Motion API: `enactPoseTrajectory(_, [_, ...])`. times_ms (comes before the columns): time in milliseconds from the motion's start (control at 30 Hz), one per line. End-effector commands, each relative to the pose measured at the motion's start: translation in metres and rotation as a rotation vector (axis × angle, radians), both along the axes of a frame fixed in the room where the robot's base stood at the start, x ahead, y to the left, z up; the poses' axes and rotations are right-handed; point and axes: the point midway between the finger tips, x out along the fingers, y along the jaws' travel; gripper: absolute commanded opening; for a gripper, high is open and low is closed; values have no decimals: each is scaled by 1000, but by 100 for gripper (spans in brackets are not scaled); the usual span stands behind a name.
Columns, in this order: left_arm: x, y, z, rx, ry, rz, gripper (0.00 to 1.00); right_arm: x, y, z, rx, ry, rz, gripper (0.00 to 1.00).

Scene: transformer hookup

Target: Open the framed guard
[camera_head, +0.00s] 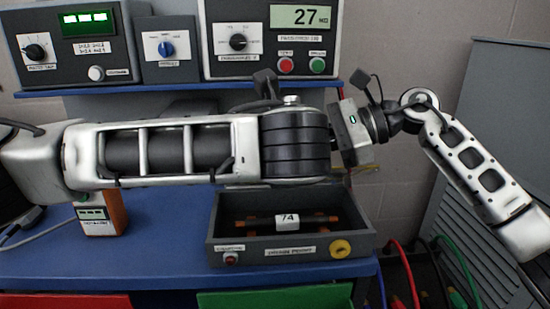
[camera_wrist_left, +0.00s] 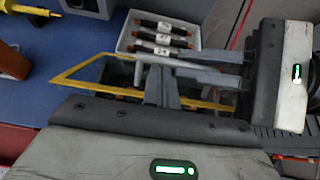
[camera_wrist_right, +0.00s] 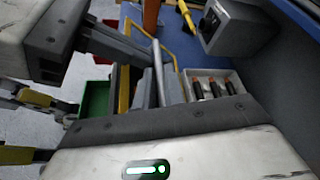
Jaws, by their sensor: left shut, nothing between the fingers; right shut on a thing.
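The framed guard, a clear panel in a yellow frame (camera_wrist_left: 85,73) with a grey bar (camera_wrist_left: 190,63), shows in the left wrist view. The frame (camera_wrist_right: 124,88) and bar (camera_wrist_right: 159,72) also show in the right wrist view. My right gripper (camera_wrist_right: 150,85) is shut on what looks like this bar; the exact contact is partly hidden. My left gripper (camera_wrist_left: 160,85) is shut and empty, close beside the bar and the right fingers. In the head view my left arm hides the guard and the fingers of both grippers.
A white tray (camera_wrist_left: 125,42) with several dark fuses lies beside the guard. On the blue bench (camera_head: 165,245) stand a grey open box (camera_head: 370,235) holding a part marked 74 and an orange meter (camera_head: 118,212). Instruments (camera_head: 275,65) line the shelf. Cables (camera_head: 405,270) hang at right.

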Motion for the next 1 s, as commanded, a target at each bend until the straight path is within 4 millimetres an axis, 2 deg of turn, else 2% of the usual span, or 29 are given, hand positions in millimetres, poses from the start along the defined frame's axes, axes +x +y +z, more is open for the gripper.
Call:
enactPoseTrajectory(33, [8, 4, 5, -7, -20, 14, 0, -9, 4, -4, -10, 16, 34, 0])
enactPoseTrajectory(67, [8, 4, 5, -8, -20, 13, 0, -9, 4, -4, -10, 17, 35, 0])
enactPoseTrajectory(100, [8, 4, 5, -8, -20, 13, 0, -9, 4, -4, -10, 17, 35, 17])
enactPoseTrajectory(167, [8, 4, 5, -8, -20, 15, 0, -9, 4, -4, -9, 18, 35, 33])
enactPoseTrajectory(467, [8, 6, 4, -6, -18, 19, 0, -9, 0, -3, -11, 18, 33, 33])
enactPoseTrajectory(567, [8, 6, 4, -6, -18, 21, 0, -10, -13, 1, -13, 16, 28, 33])
enactPoseTrajectory(800, [8, 6, 3, -4, -15, 22, 0, -16, -61, 22, -8, 13, 21, 33])
enactPoseTrajectory(1000, [7, 5, 2, -3, -11, 18, 0, -21, -93, 36, -5, 10, 21, 33])
